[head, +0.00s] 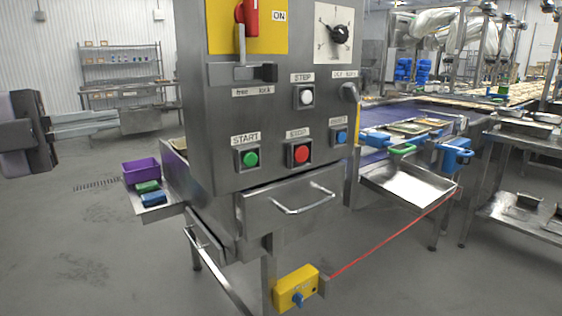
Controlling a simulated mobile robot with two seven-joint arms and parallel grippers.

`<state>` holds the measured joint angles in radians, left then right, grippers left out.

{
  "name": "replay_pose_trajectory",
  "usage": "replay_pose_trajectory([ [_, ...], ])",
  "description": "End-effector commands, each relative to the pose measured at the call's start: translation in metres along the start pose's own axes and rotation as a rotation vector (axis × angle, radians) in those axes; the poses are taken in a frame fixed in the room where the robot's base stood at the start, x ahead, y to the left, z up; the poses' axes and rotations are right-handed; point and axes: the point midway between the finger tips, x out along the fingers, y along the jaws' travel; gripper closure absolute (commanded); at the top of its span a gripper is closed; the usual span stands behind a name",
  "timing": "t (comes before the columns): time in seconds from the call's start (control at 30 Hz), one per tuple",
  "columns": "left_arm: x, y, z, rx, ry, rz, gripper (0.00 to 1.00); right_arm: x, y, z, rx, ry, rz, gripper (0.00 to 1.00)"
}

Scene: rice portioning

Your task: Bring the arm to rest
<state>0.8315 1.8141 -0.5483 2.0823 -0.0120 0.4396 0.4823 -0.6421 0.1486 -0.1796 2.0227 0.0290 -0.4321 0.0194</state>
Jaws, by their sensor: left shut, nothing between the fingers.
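My left gripper (118,119) reaches in from the left edge at mid-height. Its fingers are shut with nothing between them. It hangs in free air to the left of the grey metal control cabinet (215,150), with a gap between the fingertips and the cabinet. My right gripper is not in the picture.
The cabinet carries a green START button (249,158), a red button (298,153) and a drawer (289,205). A side shelf with a purple bin (141,169) juts out below my gripper. A yellow box (296,288) with a red cord sits low. Floor at left is clear.

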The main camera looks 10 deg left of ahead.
Motion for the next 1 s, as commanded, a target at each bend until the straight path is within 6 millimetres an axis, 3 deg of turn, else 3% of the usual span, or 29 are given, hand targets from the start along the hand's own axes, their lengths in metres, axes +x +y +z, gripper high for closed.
replay_pose_trajectory([
  [0.2,0.052,0.055,0.018,-0.206,0.038,-0.047,1.00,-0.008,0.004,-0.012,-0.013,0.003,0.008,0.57],
  [0.5,0.092,0.156,0.033,-0.539,-0.047,-0.122,1.00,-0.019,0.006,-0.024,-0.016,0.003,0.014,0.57],
  [0.77,0.094,0.263,0.028,-0.855,-0.242,-0.153,1.00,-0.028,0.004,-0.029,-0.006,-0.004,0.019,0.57],
  [1.0,0.066,0.369,-0.002,-1.148,-0.507,-0.132,1.00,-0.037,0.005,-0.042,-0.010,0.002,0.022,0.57],
])
